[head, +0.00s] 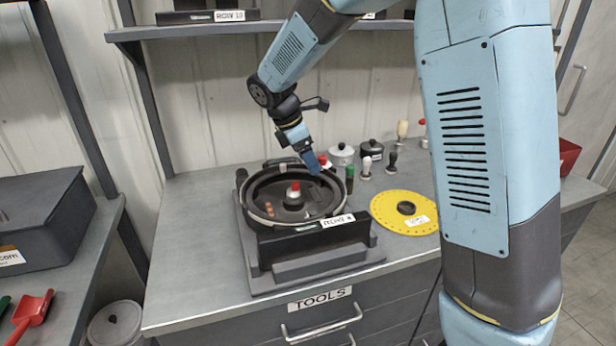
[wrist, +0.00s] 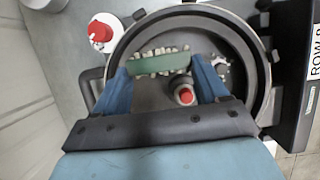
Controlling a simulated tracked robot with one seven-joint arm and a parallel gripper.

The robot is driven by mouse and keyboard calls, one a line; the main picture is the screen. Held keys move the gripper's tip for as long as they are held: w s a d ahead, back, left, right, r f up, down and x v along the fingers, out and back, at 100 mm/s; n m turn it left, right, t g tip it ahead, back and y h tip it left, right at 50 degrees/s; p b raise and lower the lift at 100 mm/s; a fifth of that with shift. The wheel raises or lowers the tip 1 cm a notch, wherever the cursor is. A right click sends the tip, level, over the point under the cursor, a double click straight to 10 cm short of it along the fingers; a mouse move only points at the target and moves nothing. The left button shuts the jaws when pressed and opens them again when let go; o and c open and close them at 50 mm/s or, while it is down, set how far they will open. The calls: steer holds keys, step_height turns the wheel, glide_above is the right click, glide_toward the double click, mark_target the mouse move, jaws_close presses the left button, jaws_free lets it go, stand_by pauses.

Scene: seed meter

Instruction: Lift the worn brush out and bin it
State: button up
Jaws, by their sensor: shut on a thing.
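My gripper (head: 312,168) is over the far right part of the round black seed meter housing (head: 248,215). In the wrist view my two blue fingers (wrist: 160,70) are shut on the ends of the worn brush (wrist: 160,63), a green strip with pale, ragged bristle tufts along its edges. The brush lies across between the fingertips, over the inside of the housing (wrist: 262,75). I cannot tell whether it is clear of its seat. In the head view the brush is hidden by my gripper. The hub with a red knob (head: 295,188) stands in the housing's middle.
A yellow perforated disc (head: 390,203) lies right of the meter. Small pots (head: 372,149) and handled tools (head: 350,180) stand behind. A red open container (head: 568,155) is at the far right. A grey round bin (head: 115,322) stands at lower left. The bench's left front is clear.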

steer(key=s+a+r, duration=0.1)
steer(key=s+a, duration=0.1)
steer(key=a, duration=0.7)
steer(key=s+a+r, duration=0.1)
steer(key=s+a, duration=0.2)
steer(key=a, duration=0.6)
steer(key=shift+s+a+r, duration=0.15)
steer(key=shift+a+r, duration=0.15)
steer(key=shift+a, duration=0.1)
steer(key=shift+r, duration=0.2)
step_height(320, 180, up, 7)
steer(key=shift+f, duration=0.2)
stand_by(0.5)
stand_by(0.3)
